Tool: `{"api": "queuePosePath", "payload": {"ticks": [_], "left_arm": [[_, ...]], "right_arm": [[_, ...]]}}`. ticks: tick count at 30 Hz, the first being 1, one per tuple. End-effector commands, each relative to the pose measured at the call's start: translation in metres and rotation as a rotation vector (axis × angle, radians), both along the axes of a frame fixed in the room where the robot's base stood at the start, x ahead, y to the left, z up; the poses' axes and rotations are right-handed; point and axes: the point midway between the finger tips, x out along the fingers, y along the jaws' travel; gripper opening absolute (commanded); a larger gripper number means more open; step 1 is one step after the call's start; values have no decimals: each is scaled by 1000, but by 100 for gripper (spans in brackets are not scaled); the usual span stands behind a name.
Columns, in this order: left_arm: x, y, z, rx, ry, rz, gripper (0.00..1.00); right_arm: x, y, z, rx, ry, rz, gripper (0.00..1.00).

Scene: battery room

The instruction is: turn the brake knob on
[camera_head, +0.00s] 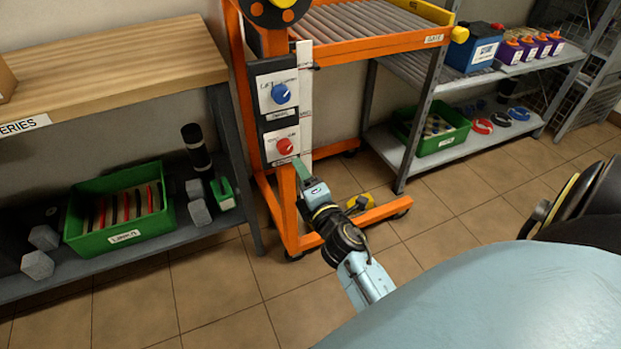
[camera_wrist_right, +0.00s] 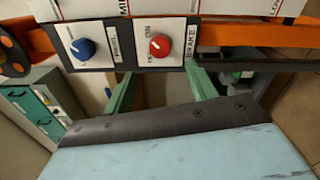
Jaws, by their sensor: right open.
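The brake knob is the red knob (camera_head: 285,146) on a white plate, low on the orange cart's control panel. It shows close up in the wrist view (camera_wrist_right: 159,46), with a "BRAKE" label beside it. My right gripper (camera_head: 302,172) is open and empty just below the red knob in the head view. In the wrist view, the green fingers of this gripper (camera_wrist_right: 162,80) are spread, and the knob appears between and beyond them, apparently untouched. My left gripper is not in view.
A blue knob (camera_head: 281,93) sits above the red one on the same panel. The orange cart (camera_head: 375,46) carries a roller top. A wooden bench (camera_head: 110,75) stands left, with a green bin (camera_head: 118,232) below. A grey shelf (camera_head: 435,155) stands right. Tiled floor (camera_head: 210,290) is clear in front.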

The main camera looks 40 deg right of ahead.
Motion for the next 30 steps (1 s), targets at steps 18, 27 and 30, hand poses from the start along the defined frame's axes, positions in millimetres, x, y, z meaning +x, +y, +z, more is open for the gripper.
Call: {"api": "queuePosePath", "payload": {"ticks": [18,27,30], "left_arm": [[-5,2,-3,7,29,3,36],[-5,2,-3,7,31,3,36],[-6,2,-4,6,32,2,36]], "right_arm": [[-41,10,0,-1,0,0,57],[-40,10,0,-1,0,0,57],[-41,10,0,-1,1,0,57]]}}
